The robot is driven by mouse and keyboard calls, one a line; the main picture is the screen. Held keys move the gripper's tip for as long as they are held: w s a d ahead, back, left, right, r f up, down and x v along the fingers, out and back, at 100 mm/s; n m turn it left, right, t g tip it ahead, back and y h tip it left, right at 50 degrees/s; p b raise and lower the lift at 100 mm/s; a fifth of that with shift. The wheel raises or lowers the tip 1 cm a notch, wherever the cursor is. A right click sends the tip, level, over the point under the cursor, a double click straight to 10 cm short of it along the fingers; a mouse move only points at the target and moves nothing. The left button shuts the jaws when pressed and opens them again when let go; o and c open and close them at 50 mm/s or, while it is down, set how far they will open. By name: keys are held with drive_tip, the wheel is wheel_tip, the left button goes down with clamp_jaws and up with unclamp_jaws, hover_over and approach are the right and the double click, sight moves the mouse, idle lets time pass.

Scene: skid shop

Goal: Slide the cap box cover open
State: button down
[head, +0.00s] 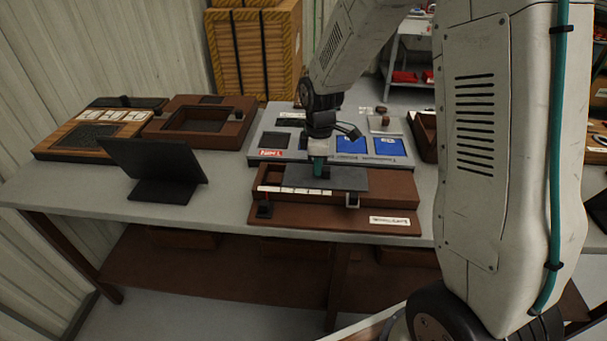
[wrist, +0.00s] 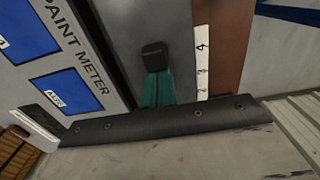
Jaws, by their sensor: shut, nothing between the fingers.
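The cap box (head: 300,212) is a low brown box on the bench with a white label at its front right. A flat grey cover (head: 350,178) lies on its top, with a white marked strip along the front edge. In the wrist view the grey cover (wrist: 172,18) has a black knob (wrist: 154,55). My gripper (head: 319,168) is over the left part of the cover. In the wrist view its teal fingers (wrist: 157,88) are together, right at the knob; I cannot tell whether they touch it.
A grey panel with blue screens (head: 385,147) lies just behind the box. A black tablet on a stand (head: 160,165) is to the left. Bare bench (head: 215,195) separates tablet and box.

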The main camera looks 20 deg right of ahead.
sight(344, 178)
drive_tip(key=shift+s+d, duration=0.45)
drive_tip(key=shift+d, duration=0.35)
drive_tip(key=shift+s+d, duration=0.4)
drive_tip(key=shift+d, duration=0.4)
drive_tip(key=shift+s+d, duration=0.4)
drive_tip(key=shift+d, duration=0.4)
drive_tip(key=shift+s+d, duration=0.35)
drive_tip(key=shift+d, duration=0.5)
